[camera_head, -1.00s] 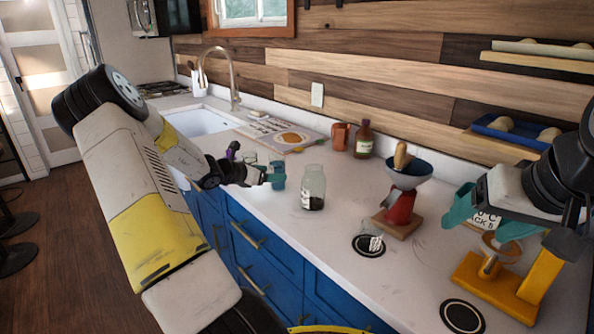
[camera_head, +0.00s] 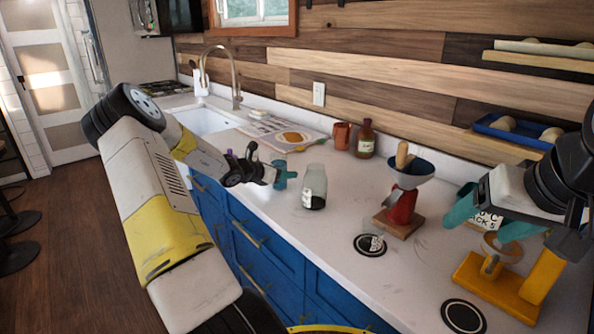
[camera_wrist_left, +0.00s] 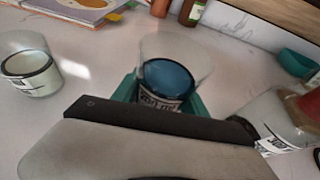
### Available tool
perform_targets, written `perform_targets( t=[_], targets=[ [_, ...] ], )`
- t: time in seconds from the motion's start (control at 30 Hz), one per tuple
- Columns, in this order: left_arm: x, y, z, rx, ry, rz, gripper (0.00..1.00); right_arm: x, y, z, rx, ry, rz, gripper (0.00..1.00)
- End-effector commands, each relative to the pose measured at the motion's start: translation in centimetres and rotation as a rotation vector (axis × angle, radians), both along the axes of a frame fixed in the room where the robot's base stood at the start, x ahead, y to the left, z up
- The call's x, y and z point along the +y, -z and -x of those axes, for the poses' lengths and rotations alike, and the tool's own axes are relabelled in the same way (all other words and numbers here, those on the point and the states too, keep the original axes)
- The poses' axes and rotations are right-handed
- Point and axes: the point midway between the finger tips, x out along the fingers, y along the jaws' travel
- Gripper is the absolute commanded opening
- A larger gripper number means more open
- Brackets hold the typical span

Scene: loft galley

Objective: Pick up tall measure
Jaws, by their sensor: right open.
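A clear, flared glass with a blue inside and a printed label (camera_wrist_left: 168,78), likely the tall measure, stands between my left gripper's teal fingers (camera_wrist_left: 160,97) in the left wrist view. In the head view it is the small blue vessel (camera_head: 281,175) at the tip of my left gripper (camera_head: 268,174). The fingers flank it closely, but I cannot tell whether they press on it. The palm hides its lower part. My right gripper (camera_head: 487,218) is open, above the counter by a yellow stand (camera_head: 497,285).
A labelled clear jar (camera_head: 314,187) stands right of the glass; another labelled glass (camera_wrist_left: 30,73) is to its left. A red grinder with a blue funnel (camera_head: 402,205), a brown bottle (camera_head: 365,139) and a copper mug (camera_head: 341,135) are further right. Black round coasters (camera_head: 462,316) lie in front.

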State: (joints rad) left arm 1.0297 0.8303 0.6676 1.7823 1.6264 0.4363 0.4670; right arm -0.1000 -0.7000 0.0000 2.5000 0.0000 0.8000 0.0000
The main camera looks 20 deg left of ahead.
Motion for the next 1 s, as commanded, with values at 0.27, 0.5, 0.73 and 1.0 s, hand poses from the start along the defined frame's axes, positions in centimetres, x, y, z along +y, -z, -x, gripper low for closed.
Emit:
perform_targets(
  t=[0.27, 0.5, 0.73, 1.0],
  targets=[
    [0.0, 0.0, 0.0, -0.001, 0.0, 0.0, 0.0, 0.0, 0.0, 0.0, 0.0, 0.0, 0.0, 0.73],
    [0.0, -0.3, 0.0, -0.001, 0.0, 0.0, 0.0, 0.0, 0.0, 0.0, 0.0, 0.0, 0.0, 0.73],
    [0.0, -1.4, 0.0, -0.002, 0.001, -0.002, 0.0, 0.0, 0.0, 0.0, 0.0, 0.0, 0.0, 0.73],
    [0.0, -3.6, 0.0, -0.003, 0.001, -0.003, 0.0, 0.0, 0.0, 0.0, 0.0, 0.0, 0.0, 0.73]
  ],
)
